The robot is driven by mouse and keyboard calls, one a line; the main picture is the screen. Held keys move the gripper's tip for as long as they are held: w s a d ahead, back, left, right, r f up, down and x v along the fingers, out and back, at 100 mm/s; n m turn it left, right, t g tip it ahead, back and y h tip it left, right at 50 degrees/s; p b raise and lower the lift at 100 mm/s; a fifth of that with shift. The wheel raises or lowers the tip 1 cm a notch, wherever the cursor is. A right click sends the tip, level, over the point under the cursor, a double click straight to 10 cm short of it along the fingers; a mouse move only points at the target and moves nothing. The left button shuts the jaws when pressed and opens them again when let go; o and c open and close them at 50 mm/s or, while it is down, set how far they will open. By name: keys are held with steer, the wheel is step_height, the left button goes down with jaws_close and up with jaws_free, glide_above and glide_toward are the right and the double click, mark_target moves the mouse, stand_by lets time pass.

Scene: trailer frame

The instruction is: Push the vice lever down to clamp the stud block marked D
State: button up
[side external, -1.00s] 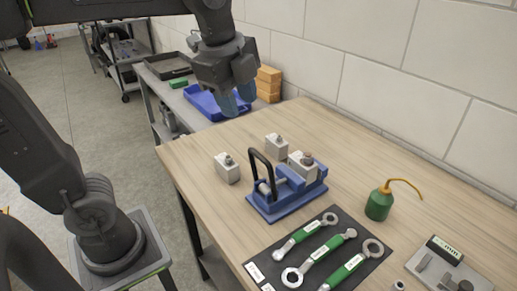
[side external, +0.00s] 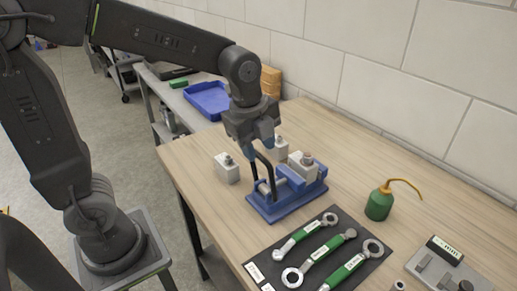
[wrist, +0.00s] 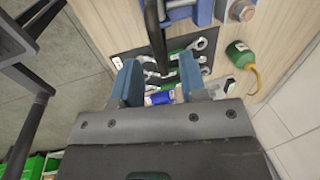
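The blue vice (side external: 285,204) sits on the wooden bench with a grey stud block (side external: 302,170) in it; no letter is readable on the block. The vice's black lever (side external: 268,172) stands up, its top partly hidden by my gripper (side external: 257,150). My gripper points down just above the lever with its blue fingers spread apart. In the wrist view the black lever (wrist: 155,38) runs between the open fingers (wrist: 159,64); I cannot tell whether they touch it. The vice (wrist: 185,10) and a stud (wrist: 240,10) show at that view's top edge.
Two loose grey stud blocks (side external: 227,168) (side external: 281,148) stand left of and behind the vice. A dark mat (side external: 330,238) with green-handled wrenches lies in front. A green oil can (side external: 379,204) stands to the right. A blue tray (side external: 207,100) sits on a trolley behind.

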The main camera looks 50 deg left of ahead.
steer(key=shift+w+f, duration=0.15)
steer(key=shift+f, duration=0.6)
steer(key=shift+c, duration=0.4)
jaws_close()
